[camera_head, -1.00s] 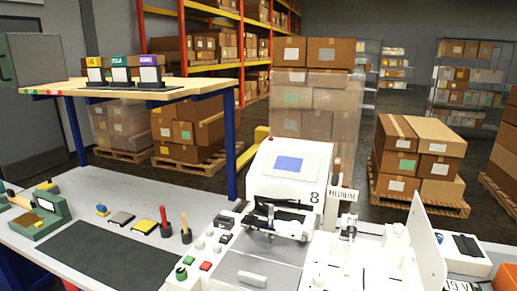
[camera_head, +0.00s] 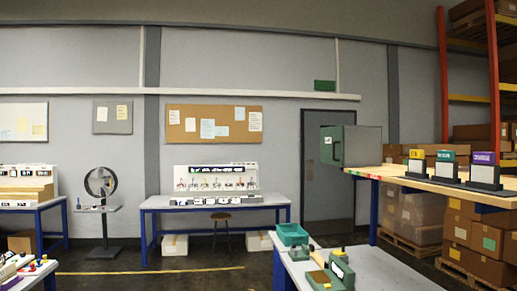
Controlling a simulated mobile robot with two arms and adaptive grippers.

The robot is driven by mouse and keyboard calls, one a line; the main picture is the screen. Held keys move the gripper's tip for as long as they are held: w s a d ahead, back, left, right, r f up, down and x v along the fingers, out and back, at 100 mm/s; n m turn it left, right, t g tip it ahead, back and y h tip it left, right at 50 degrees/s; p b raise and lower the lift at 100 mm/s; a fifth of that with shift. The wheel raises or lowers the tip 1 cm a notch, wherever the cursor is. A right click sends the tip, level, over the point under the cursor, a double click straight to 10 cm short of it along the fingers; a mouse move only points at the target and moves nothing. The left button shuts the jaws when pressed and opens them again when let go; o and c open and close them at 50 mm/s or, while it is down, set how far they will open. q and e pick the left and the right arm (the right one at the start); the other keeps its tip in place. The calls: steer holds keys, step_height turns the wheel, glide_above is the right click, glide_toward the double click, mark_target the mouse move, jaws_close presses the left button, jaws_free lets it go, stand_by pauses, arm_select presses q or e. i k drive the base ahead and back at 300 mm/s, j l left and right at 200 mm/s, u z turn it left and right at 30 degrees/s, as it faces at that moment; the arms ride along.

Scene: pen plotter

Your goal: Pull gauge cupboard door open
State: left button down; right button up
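The inside of the cupboard is hidden. Neither of my grippers is in view.
The shelf (camera_head: 400,176) also holds several labelled stands (camera_head: 443,164). Below it is a workbench (camera_head: 385,270) with a green tray (camera_head: 292,234). A rear bench (camera_head: 215,204) and stool stand against the wall. Floor is clear at centre left.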

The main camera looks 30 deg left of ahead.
mark_target(331, 138)
steer(key=u, duration=0.55)
steer(key=z, duration=0.3)
steer(key=i+j+z, duration=0.7)
steer(key=z, duration=0.15)
steer(key=j, duration=0.1)
